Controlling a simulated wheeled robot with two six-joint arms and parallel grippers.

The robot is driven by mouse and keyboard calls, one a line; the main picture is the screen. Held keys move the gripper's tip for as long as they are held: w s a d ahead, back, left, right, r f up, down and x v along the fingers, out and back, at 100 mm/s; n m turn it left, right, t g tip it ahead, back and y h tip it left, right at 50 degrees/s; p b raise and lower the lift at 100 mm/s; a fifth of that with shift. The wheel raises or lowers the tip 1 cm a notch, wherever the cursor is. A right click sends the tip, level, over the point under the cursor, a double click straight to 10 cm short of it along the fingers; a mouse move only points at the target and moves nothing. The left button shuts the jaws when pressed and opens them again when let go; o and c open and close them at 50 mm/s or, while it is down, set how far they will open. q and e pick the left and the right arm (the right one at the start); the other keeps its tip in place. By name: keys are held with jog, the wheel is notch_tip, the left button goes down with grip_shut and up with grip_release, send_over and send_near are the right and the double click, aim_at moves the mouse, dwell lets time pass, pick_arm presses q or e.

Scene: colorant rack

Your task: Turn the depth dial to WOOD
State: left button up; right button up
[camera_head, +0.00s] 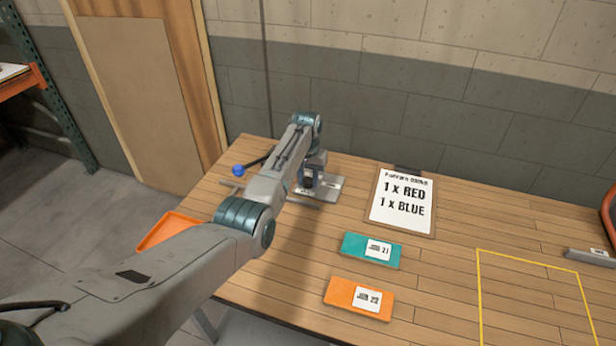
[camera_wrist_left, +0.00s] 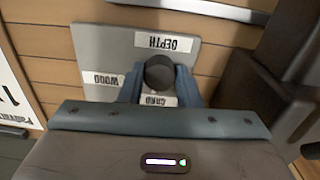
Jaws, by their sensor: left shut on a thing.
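The depth dial (camera_wrist_left: 160,73) is a dark round knob on a grey plate (camera_wrist_left: 92,45) in the left wrist view. The plate carries a DEPTH label (camera_wrist_left: 163,42), a WOOD label (camera_wrist_left: 102,79) and a partly covered CARD label (camera_wrist_left: 158,101), all upside down there. My left gripper (camera_wrist_left: 158,84) is shut on the dial, one finger on each side. No pointer mark on the knob can be made out. In the head view the plate (camera_head: 329,188) lies at the back of the table, and my left gripper (camera_head: 308,179) comes down on it. My right gripper is not in view.
A lever with a blue ball (camera_head: 238,171) is left of my arm. An orange tray (camera_head: 165,232) is partly behind my arm. An order clipboard (camera_head: 402,203), a teal JOB 21 block (camera_head: 357,247) and an orange JOB 22 block (camera_head: 345,292) lie right. The yellow-outlined area (camera_head: 530,300) is clear.

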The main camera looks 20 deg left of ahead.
aim_at(308, 179)
pick_arm(q)
jog(key=m+p, duration=0.1)
jog(key=m, duration=0.3)
jog(key=shift+r+p, duration=0.2)
jog(key=shift+p, duration=0.15)
jog(key=m, duration=0.3)
jog(key=shift+w+m+p, duration=0.1)
jog(key=shift+m+p, duration=0.25)
jog(key=shift+m, duration=1.55)
jog(key=o, duration=1)
jog(key=shift+c, duration=0.2)
jog(key=shift+f, duration=0.1)
notch_tip(308, 179, up, 11)
jog(key=b, duration=0.1)
